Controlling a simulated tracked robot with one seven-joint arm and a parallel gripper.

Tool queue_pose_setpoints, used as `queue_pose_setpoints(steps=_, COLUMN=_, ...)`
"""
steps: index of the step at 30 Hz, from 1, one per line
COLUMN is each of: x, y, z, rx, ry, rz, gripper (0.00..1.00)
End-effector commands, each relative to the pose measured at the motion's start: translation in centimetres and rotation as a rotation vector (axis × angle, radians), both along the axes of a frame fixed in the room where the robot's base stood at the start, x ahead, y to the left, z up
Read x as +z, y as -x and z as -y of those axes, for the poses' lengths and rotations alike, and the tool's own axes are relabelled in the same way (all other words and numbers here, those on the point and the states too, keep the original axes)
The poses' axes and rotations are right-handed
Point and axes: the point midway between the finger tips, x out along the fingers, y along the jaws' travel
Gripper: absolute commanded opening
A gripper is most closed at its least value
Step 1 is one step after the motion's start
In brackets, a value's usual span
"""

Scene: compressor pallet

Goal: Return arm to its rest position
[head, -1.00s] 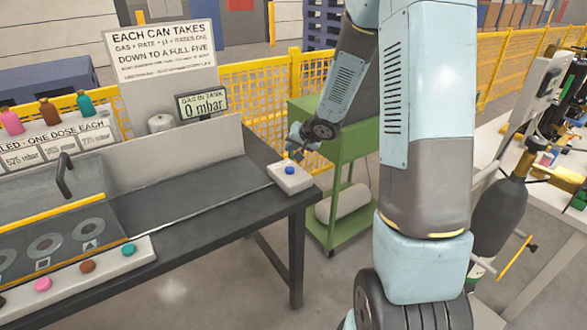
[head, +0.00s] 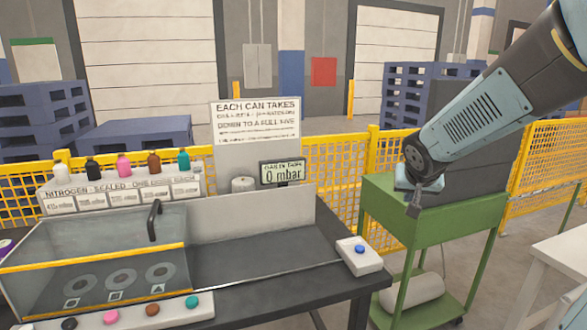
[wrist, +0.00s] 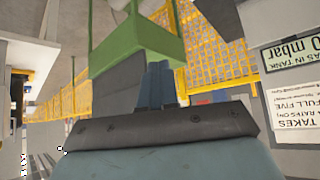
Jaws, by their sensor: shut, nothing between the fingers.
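My arm (head: 480,110) reaches in from the upper right of the head view and slopes down to the left. My gripper (head: 414,208) hangs at its lower end, small in the picture, in front of the green cart (head: 430,224) and right of the bench. In the wrist view my gripper's fingers (wrist: 158,84) are together with nothing between them. They point toward the green cart, which shows upside down behind them. I cannot tell the exact gap to the cart.
The dark bench (head: 335,279) carries a white box with a blue button (head: 360,249), a glass-fronted case (head: 95,262) and a gauge reading 0 mbar (head: 282,173). Several coloured bottles (head: 123,166) stand behind. A yellow mesh fence (head: 340,163) runs behind the bench and cart.

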Motion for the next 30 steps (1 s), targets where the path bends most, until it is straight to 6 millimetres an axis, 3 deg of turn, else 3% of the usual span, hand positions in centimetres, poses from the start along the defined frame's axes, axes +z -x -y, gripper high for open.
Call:
queue_pose_setpoints(steps=6, x=2.7, y=6.4, z=-0.5, rx=0.025, ry=0.030, rz=-0.066, gripper=0.00)
queue_pose_setpoints(steps=18, x=4.5, y=17.9, z=-3.4, rx=0.190, ry=-0.008, rz=-0.198, gripper=0.00)
queue_pose_setpoints(steps=24, x=4.6, y=20.8, z=-4.4, rx=0.258, ry=-0.029, rz=-0.228, gripper=0.00)
queue_pose_setpoints(steps=30, x=4.6, y=21.2, z=-4.6, rx=0.272, ry=-0.032, rz=-0.234, gripper=0.00)
